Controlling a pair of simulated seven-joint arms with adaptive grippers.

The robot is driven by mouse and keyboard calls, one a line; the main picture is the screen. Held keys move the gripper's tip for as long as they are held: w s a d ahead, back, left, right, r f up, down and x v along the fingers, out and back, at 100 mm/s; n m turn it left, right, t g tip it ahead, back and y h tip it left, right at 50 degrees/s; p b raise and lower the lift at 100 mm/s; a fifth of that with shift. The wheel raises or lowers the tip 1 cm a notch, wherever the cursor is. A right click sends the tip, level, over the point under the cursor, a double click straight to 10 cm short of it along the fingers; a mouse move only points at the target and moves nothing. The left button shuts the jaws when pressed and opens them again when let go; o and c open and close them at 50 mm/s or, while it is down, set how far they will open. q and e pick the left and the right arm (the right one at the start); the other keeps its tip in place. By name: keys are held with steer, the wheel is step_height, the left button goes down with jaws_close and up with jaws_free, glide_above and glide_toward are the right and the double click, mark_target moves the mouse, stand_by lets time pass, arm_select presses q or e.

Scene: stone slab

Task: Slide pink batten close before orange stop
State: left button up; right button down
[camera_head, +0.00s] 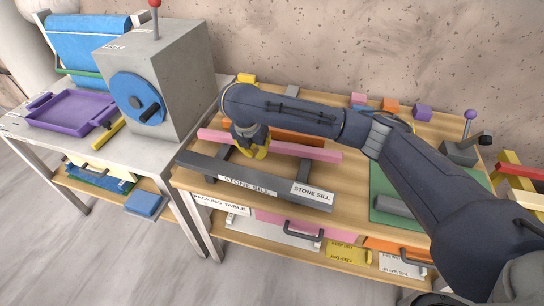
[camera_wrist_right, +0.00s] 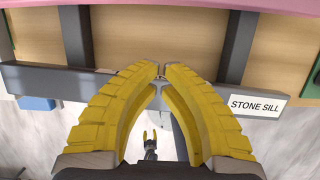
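The pink batten (camera_head: 305,151) is a long bar lying crosswise over the dark grey rails of the stone sill (camera_head: 262,188). It also shows along the top edge of the right wrist view (camera_wrist_right: 150,5). An orange bar (camera_head: 297,137), seemingly the orange stop, lies just behind the batten, partly hidden by my arm. My right gripper (camera_head: 257,155) is at the near side of the batten, left of its middle, pointing down.
A grey machine with a blue disc (camera_head: 138,98) and a purple tray (camera_head: 72,111) stand on the left bench. Small blocks line the back of the table. A green mat (camera_head: 385,190) with a grey cylinder (camera_head: 393,206) lies on the right, beside a purple-knobbed lever (camera_head: 470,115).

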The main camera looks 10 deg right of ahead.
steer(key=x, duration=1)
steer(key=shift+f, duration=0.1)
steer(key=shift+w+d, duration=0.65)
steer(key=shift+w, duration=0.3)
steer(key=shift+w+d, duration=0.45)
steer(key=shift+w, duration=0.3)
steer(key=shift+w, duration=0.1)
steer(key=shift+w+d, duration=0.6)
steer(key=shift+w, duration=0.25)
steer(key=shift+s+a, duration=0.1)
